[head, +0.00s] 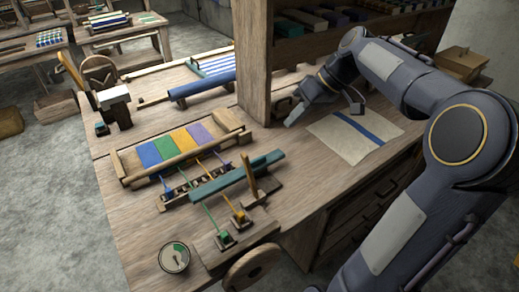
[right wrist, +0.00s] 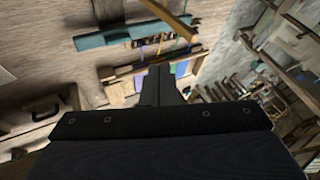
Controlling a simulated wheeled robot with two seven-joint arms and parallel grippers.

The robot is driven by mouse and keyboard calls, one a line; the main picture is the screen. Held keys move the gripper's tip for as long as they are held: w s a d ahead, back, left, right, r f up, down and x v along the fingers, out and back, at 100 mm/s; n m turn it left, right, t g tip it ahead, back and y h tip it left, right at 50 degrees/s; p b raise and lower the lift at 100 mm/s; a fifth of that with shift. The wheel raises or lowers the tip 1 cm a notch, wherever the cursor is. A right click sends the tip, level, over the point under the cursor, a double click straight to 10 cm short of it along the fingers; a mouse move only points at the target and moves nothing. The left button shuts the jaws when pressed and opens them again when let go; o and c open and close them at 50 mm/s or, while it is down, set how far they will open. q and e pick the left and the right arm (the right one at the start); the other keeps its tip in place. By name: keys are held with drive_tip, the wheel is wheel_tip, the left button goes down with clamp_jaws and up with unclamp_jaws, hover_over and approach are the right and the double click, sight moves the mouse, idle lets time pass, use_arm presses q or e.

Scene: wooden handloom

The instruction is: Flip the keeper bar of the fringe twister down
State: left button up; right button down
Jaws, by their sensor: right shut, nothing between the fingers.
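The fringe twister (head: 205,188) stands on the loom bench, with coloured cords running from the striped cloth to small green and yellow clips. A long teal bar (head: 237,175), which looks like the keeper bar, lies slanted over its toothed wooden rail. A wooden upright (head: 248,180) stands beside the bar's middle. The teal bar also shows upper left in the right wrist view (right wrist: 128,33). My right gripper (head: 293,119) is shut and empty, apart from the twister, beyond it and to its right. Its closed fingers show in the right wrist view (right wrist: 160,75). My left gripper is out of view.
A cream cloth with a blue stripe (head: 355,134) lies flat below my right arm. A round dial (head: 174,258) and a wooden wheel (head: 252,268) are at the front edge.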

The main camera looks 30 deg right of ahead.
drive_tip(key=w+a+f+p, duration=0.1)
drive_tip(key=w+a+f, duration=0.2)
drive_tip(key=a+f, duration=0.5)
drive_tip(key=shift+a+f, duration=0.3)
drive_tip(key=shift+f, duration=0.2)
